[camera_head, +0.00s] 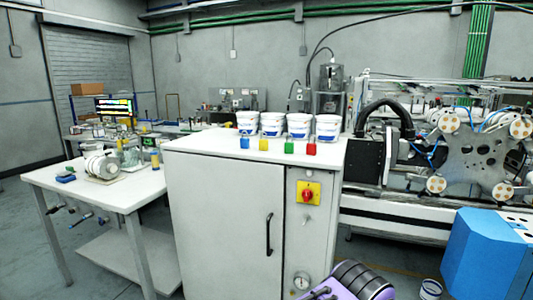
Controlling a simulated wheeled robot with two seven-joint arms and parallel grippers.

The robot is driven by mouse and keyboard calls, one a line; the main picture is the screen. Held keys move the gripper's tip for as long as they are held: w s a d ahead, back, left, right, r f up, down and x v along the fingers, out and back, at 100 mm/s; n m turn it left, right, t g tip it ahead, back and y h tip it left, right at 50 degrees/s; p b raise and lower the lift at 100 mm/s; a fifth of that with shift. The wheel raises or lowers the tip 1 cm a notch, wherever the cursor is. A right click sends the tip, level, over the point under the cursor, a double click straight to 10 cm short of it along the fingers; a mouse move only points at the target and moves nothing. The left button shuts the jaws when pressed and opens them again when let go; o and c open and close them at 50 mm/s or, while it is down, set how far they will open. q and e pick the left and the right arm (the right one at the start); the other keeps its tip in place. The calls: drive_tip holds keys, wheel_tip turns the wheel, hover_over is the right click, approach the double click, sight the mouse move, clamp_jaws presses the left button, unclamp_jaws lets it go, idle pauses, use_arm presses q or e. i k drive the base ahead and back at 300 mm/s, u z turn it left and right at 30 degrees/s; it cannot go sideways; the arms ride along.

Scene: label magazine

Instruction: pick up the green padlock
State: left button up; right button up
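The green padlock (289,147) sits on the white top of the cabinet (193,144), near its front edge. It is third from the left in a row of small coloured padlocks. The yellow one (264,144) is to its left and the red one (311,149) is to its right. The blue one (244,142) is at the left end. A white tub (298,126) stands right behind the green padlock. Neither of my grippers shows in this view.
Several white tubs line the cabinet top behind the padlocks. The cabinet top left of the blue padlock is clear. A white side table (132,188) with equipment stands at left. A large machine (470,150) and a blue box (485,258) are at right.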

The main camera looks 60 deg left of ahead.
sight(289, 145)
drive_tip(key=k, duration=0.25)
drive_tip(key=u, duration=0.9)
